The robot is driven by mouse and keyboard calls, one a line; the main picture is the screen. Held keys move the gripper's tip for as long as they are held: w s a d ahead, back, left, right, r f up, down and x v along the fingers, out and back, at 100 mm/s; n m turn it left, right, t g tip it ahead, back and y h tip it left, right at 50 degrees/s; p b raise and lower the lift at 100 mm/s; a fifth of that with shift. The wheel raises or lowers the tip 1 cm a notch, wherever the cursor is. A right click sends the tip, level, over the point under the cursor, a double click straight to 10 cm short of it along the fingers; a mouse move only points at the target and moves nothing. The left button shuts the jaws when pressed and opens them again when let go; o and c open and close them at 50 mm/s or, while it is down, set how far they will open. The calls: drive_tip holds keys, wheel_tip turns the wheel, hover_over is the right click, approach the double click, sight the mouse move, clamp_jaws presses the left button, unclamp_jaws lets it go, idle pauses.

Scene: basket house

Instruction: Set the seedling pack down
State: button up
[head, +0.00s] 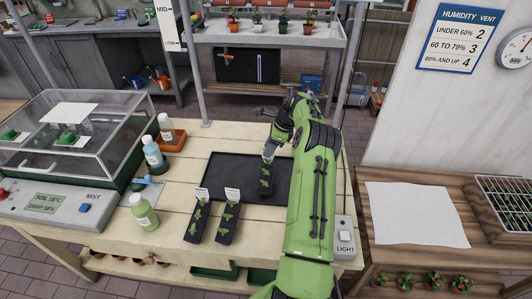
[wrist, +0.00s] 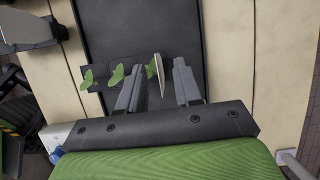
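A dark seedling pack (head: 265,187) with green leaves and a white label is on the black mat (head: 225,165), towards its right side. My gripper (head: 270,152) is over the pack's label end. In the wrist view my gripper's fingers (wrist: 158,85) stand apart, with the white label (wrist: 158,70) between them and a gap visible on each side. The pack (wrist: 103,72) stretches to the left past the left finger. The fingers hide part of it. Whether its whole underside rests on the mat is hard to tell.
Two more seedling packs (head: 197,221) (head: 229,224) lie at the mat's front left. Bottles (head: 144,212) and a glass-lidded propagator (head: 75,130) stand to the left. A light switch (head: 345,240) is at the bench's right edge. A side table with white paper (head: 415,213) stands further right.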

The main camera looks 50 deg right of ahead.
drive_tip(key=p+v, duration=0.1)
drive_tip(key=v, duration=0.7)
drive_tip(key=w+a+r+n+h, duration=0.1)
drive_tip(key=w+a+r+n, duration=0.2)
drive_tip(key=a+r+n, duration=0.5)
drive_tip(key=s+a+r+n+h, duration=0.1)
drive_tip(key=s+a+r+n, duration=0.3)
drive_tip(key=a, duration=0.6)
drive_tip(key=a+r+n+h, duration=0.1)
drive_tip(key=a+r+n, duration=0.2)
drive_tip(key=a+r, duration=0.45)
drive_tip(key=s+a+f+n+t, duration=0.1)
drive_tip(key=s+a+f+n, duration=0.1)
drive_tip(key=s+a+n, duration=0.4)
drive_tip(key=s+a+f+n+t, duration=0.1)
drive_tip(key=s+a+n, duration=0.6)
drive_tip(key=s, duration=0.9)
drive_tip(key=shift+a+f, duration=0.35)
drive_tip(key=shift+a, duration=0.25)
